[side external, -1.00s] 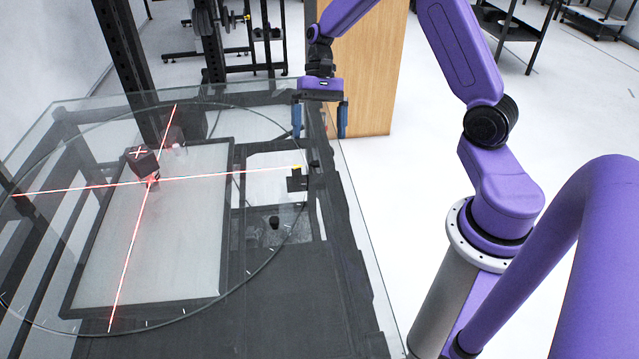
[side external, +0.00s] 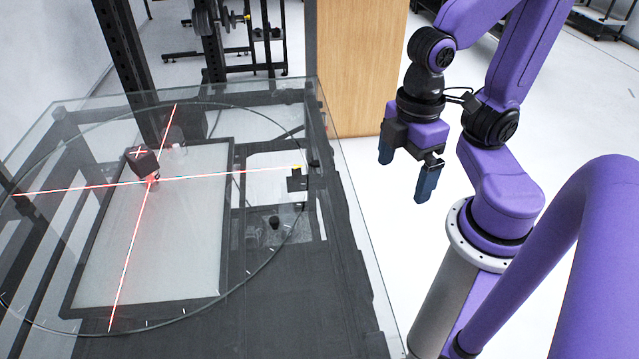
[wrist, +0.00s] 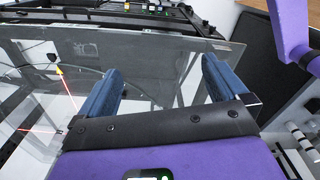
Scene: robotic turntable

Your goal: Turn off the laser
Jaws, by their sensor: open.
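The laser shows as two bright red lines (side external: 125,270) that cross on the glass turntable (side external: 262,268) in the side view. Part of a red line also shows in the wrist view (wrist: 66,90). A small dark cube (side external: 144,162) with a red cross on its top sits at the crossing. A small black block (side external: 297,182) with a yellow spot is at the right end of one line. My gripper (side external: 406,168) is open and empty, over the floor to the right of the table; its blue fingers show in the wrist view (wrist: 162,72). I cannot tell which part switches the laser.
A dark panel (wrist: 165,12) with small green lights runs along the top of the wrist view. A wooden panel (side external: 362,65) stands behind the table. The table's glass edge (side external: 345,195) lies left of my gripper. White floor (side external: 365,185) between them is clear.

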